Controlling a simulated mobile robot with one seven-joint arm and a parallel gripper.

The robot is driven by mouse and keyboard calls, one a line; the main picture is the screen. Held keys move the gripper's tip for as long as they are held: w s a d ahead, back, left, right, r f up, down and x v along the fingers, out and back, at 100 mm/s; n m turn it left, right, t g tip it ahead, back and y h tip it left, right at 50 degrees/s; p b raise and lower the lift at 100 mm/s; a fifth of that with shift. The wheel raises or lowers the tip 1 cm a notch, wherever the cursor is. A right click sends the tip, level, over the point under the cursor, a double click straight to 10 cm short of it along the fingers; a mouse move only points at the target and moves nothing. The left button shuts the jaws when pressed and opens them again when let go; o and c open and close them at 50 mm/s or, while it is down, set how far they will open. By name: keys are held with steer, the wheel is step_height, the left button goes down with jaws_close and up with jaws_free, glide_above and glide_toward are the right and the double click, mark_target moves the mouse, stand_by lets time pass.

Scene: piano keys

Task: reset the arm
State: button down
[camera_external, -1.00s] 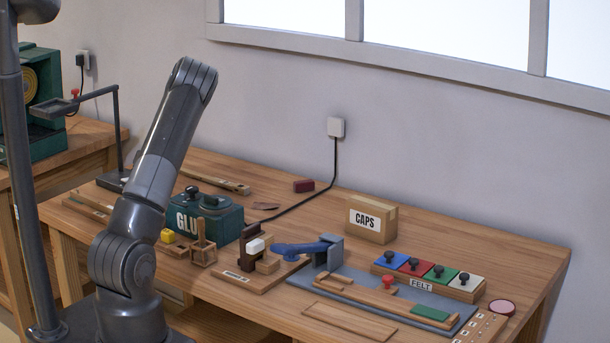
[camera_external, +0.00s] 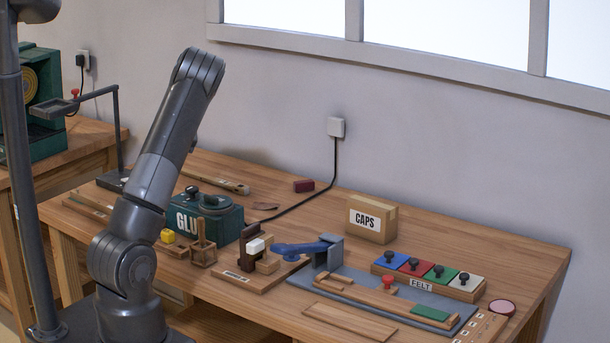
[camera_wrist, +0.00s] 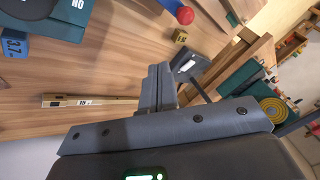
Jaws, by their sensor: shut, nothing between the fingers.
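My gripper (camera_wrist: 158,88) shows in the wrist view with its two grey fingers together and nothing between them. It is above the wooden workbench, and bare wood shows around the fingertips. In the external view my arm rises from the lower left and bends at the top. My gripper is hidden behind the arm there. No piano part is in my grasp.
The green glue box (camera_external: 208,216) is close to the right of my arm. A black stand (camera_external: 116,140) is behind it, left. A labelled wooden stick (camera_wrist: 90,101) lies on the bench. The caps box (camera_external: 371,219) and felt block (camera_external: 428,277) are farther right.

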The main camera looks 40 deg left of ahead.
steer(key=s+d+r+m+t+h, duration=0.15)
steer(key=s+d+r, duration=0.25)
steer(key=d, duration=0.4)
steer(key=s+d+r+m+t+h, duration=0.1)
steer(key=s+d+r+h, duration=0.15)
steer(key=d+r, duration=0.4)
steer(key=s+d+r+m+t+h, duration=0.1)
steer(key=s+d+r+m+t, duration=0.3)
steer(key=d, duration=0.6)
steer(key=s+d+m+h, duration=0.1)
steer(key=s+d+m, duration=0.2)
steer(key=s+d, duration=1.2)
steer(key=s, duration=0.2)
steer(key=shift+s+r, duration=0.15)
steer(key=shift+s, duration=0.25)
steer(key=c, duration=2.1)
jaws_free()
steer(key=shift+g, duration=0.25)
steer(key=shift+c, duration=0.2)
